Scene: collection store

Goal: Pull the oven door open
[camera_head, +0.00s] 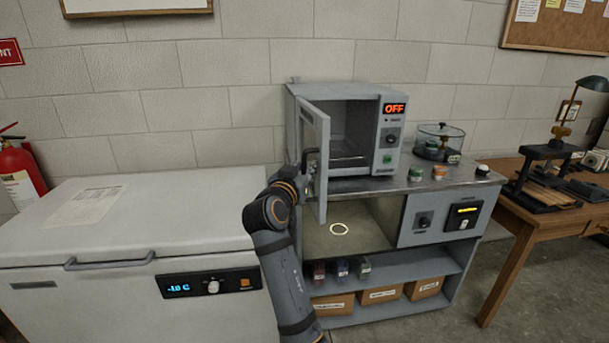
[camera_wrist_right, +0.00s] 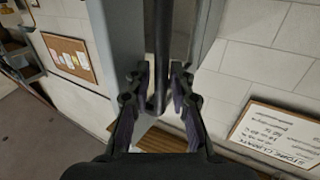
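The small grey oven (camera_head: 350,130) stands on the metal counter with its display reading OFF. Its door (camera_head: 316,165) is swung wide open on the left side, so the dark inside and a rack show. My right gripper (camera_head: 306,165) is at the outer face of the door, at its handle. My left gripper is not in view.
A white chest freezer (camera_head: 120,215) stands at the left, close to my right arm. The counter (camera_head: 400,183) holds small jars and a glass vessel (camera_head: 438,142). A wooden table (camera_head: 540,215) stands at the right.

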